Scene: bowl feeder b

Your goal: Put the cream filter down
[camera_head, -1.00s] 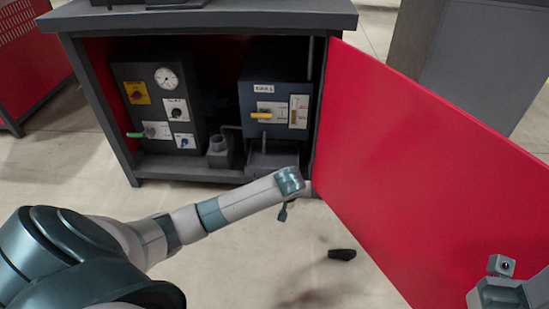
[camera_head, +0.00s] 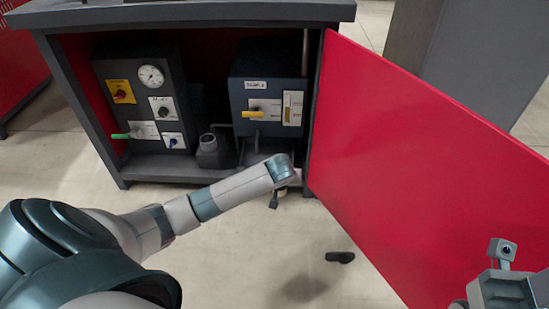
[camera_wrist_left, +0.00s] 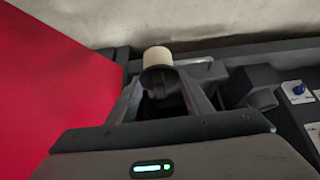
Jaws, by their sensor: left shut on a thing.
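The cream filter (camera_wrist_left: 158,56) shows in the left wrist view as a short pale cylinder above a dark part, between the two fingers of my left gripper (camera_wrist_left: 162,88). The gripper is shut on it. The blue-grey unit (camera_head: 268,95) with a yellow handle stands above and behind that wrist. Part of my right wrist and gripper body (camera_head: 503,285) shows at the lower right; its fingers are not visible.
The open red door (camera_head: 420,170) stands right of my left wrist. A dark panel unit (camera_head: 146,110) with gauge and green handle is inside the cabinet at left. A dark round-topped fitting (camera_head: 209,146) stands between the units. A small dark object (camera_head: 340,257) lies on the floor.

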